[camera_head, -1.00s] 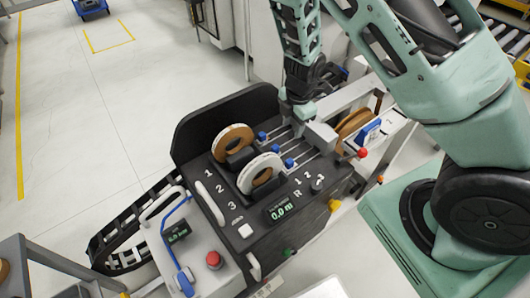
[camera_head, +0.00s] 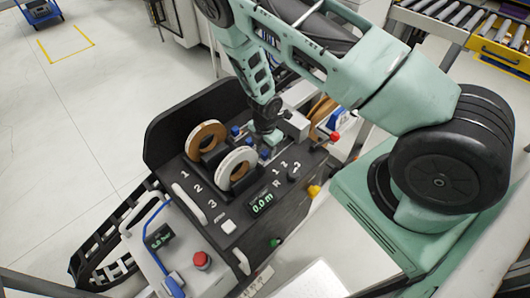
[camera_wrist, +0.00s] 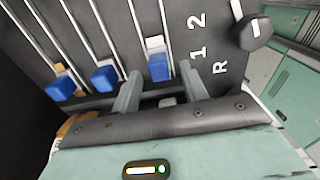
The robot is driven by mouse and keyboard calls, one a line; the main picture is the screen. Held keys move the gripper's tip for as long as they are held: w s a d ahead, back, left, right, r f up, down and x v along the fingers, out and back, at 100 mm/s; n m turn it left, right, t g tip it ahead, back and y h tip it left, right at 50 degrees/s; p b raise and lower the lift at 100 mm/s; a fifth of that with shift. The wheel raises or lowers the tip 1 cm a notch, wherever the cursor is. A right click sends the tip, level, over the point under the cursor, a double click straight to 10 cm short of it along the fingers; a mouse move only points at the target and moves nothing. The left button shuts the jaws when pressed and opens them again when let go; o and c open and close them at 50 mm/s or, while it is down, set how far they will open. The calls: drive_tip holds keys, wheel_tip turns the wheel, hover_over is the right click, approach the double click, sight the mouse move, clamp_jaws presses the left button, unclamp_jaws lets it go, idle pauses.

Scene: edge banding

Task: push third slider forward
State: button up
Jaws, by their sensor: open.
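Three blue slider knobs sit on parallel metal rails on the black machine. In the wrist view, the left one (camera_wrist: 60,87), the middle one (camera_wrist: 104,79) and the right one (camera_wrist: 158,66) stand near the rails' lower ends. The right one is closest to the printed 1, 2 and R, and I take it as the third slider; it also shows in the head view (camera_head: 265,153). My gripper (camera_wrist: 160,78) is open, its two fingers on either side of this slider. I cannot tell whether they touch it. In the head view my gripper (camera_head: 266,137) is low over the rails, partly hiding the sliders.
Two tape rolls, one brown (camera_head: 206,138) and one white (camera_head: 238,166), stand left of the rails. A black knob (camera_wrist: 253,32) is right of the third slider. A red ball handle (camera_head: 335,136) stands at the machine's right. A display (camera_head: 262,203) reads 0.0 m.

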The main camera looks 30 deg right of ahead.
drive_tip(key=shift+f, duration=1.25)
clamp_jaws()
drive_tip(key=p, duration=0.1)
hover_over(283, 146)
drive_tip(key=shift+r, duration=0.1)
unclamp_jaws()
